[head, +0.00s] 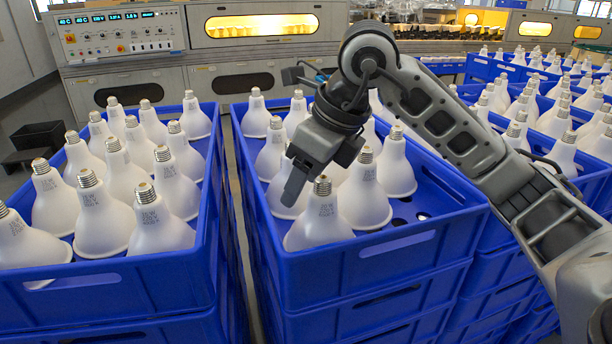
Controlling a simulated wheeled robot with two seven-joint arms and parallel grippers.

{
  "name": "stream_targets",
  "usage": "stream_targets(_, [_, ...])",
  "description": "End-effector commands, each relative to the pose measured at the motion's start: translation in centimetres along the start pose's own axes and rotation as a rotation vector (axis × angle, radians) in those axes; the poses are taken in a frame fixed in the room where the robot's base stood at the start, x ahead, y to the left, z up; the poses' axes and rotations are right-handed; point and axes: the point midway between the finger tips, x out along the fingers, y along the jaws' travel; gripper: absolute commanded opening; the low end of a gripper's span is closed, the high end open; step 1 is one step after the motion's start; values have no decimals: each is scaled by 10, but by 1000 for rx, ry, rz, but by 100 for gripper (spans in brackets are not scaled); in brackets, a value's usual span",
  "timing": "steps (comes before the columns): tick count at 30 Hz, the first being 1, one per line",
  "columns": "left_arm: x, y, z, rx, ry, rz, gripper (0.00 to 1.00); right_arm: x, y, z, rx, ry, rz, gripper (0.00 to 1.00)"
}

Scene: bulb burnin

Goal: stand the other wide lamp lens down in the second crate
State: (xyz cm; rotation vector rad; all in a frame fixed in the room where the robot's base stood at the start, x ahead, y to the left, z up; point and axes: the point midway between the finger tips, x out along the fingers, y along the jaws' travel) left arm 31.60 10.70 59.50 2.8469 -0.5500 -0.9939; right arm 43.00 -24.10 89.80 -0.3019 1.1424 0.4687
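Several white wide lamps stand in the middle blue crate (372,262), caps up and wide ends down. One lamp (318,222) is at its front left and another lamp (364,195) is just right of it. My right gripper (315,182) comes in from the right and hangs over this crate, above and behind the front-left lamp. One finger points down to the left of that lamp's cap. The other finger is mostly hidden, but the fingers look apart, with no lamp seen between them. The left gripper is not in view.
A left blue crate (95,285) is well filled with similar lamps (160,222). The middle crate's floor shows bare with dark holes at the front right. More filled crates (590,180) stand at right. A machine with lit windows (262,25) is behind.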

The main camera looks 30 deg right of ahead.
Motion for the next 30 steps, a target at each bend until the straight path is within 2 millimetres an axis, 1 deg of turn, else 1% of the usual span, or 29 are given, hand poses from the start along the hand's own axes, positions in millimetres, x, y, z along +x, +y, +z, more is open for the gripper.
stream_targets(6, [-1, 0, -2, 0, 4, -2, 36, -2, 0, 1, 0, -1, 0, 57])
stream_targets(8, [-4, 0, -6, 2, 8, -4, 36, -6, 0, 3, 0, -1, 0, 57])
stream_targets(11, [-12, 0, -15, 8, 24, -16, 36, -18, 0, 8, 0, -2, 1, 57])
stream_targets(14, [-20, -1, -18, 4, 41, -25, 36, -39, -1, 7, 0, -6, -3, 57])
stream_targets(18, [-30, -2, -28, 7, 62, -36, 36, -72, 0, 7, 0, -5, -3, 57])
stream_targets(24, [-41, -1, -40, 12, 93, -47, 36, -111, -1, 6, 2, -3, -3, 57])
stream_targets(27, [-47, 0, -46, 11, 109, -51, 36, -123, 0, 6, 2, -2, -2, 57])
stream_targets(30, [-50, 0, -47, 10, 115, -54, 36, -129, 0, 5, 1, -1, 0, 57])
